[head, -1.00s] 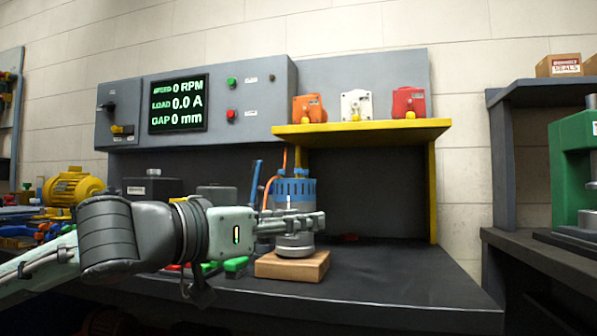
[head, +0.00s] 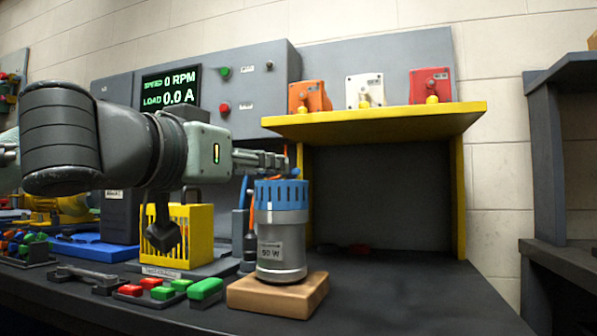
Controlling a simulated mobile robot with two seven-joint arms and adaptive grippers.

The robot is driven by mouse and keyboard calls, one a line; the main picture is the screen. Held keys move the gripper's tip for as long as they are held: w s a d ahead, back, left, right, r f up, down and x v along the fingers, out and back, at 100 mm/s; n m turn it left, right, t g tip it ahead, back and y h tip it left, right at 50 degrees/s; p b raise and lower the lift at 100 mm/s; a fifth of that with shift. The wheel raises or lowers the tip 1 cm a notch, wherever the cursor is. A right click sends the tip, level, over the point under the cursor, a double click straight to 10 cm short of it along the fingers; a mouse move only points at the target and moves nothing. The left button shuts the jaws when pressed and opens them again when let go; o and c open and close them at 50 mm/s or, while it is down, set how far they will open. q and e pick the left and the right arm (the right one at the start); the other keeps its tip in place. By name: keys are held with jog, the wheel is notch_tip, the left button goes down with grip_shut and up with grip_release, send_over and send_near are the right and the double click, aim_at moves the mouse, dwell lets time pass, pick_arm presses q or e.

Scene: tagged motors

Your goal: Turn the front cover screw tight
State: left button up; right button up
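I cannot make out the front cover screw. My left gripper (head: 282,160) points right, just above the motor's blue top in the picture. Its fingers show nearly side-on, so I cannot see the gap between them or anything held there. A dark hanging part of my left arm covers some of a yellow slotted box. My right gripper is out of view.
A yellow shelf (head: 385,121) with orange (head: 309,98), white (head: 364,91) and red (head: 431,86) boxes overhangs behind the motor. Red and green blocks (head: 205,290) and a wrench (head: 93,277) lie left of it. The bench right of the wooden block is largely clear.

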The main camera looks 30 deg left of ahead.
pick_arm(q)
jog(key=shift+w+a, duration=0.2)
jog(key=shift+w, duration=1.65)
jog(key=shift+w+a, duration=0.2)
jog(key=shift+w, duration=1.6)
grip_shut()
